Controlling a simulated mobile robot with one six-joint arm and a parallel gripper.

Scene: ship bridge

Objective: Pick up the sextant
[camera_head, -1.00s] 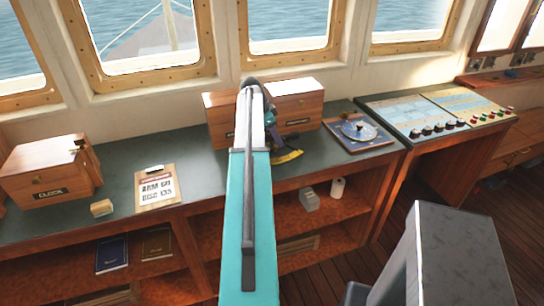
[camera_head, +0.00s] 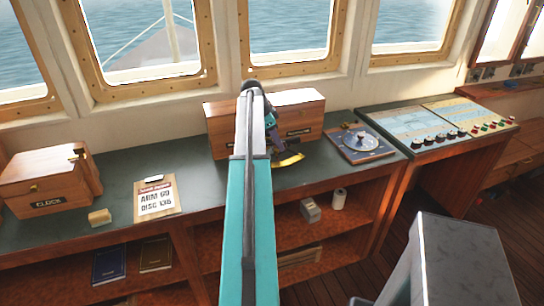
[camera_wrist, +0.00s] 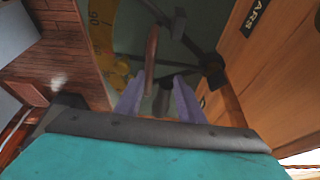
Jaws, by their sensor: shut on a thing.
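The sextant (camera_head: 288,161) has a dark frame and a brass-yellow arc. In the head view it shows just right of my arm's end, in front of a wooden box on the green counter. My arm hides part of it. In the wrist view its scaled arc (camera_wrist: 104,40) is at upper left and its dark frame and arms spread across the top. My gripper (camera_wrist: 160,100) is shut on a dark part of the sextant, between its two purple-grey fingers. I cannot tell for sure whether the sextant is clear of the counter.
Wooden boxes (camera_head: 295,112) stand close behind the sextant; lettering shows beside it in the wrist view. A dial on a blue book (camera_head: 362,150) lies to the right, beside the control panel (camera_head: 430,128). A clipboard (camera_head: 157,198) and the clock box (camera_head: 45,185) are left. Shelves are below.

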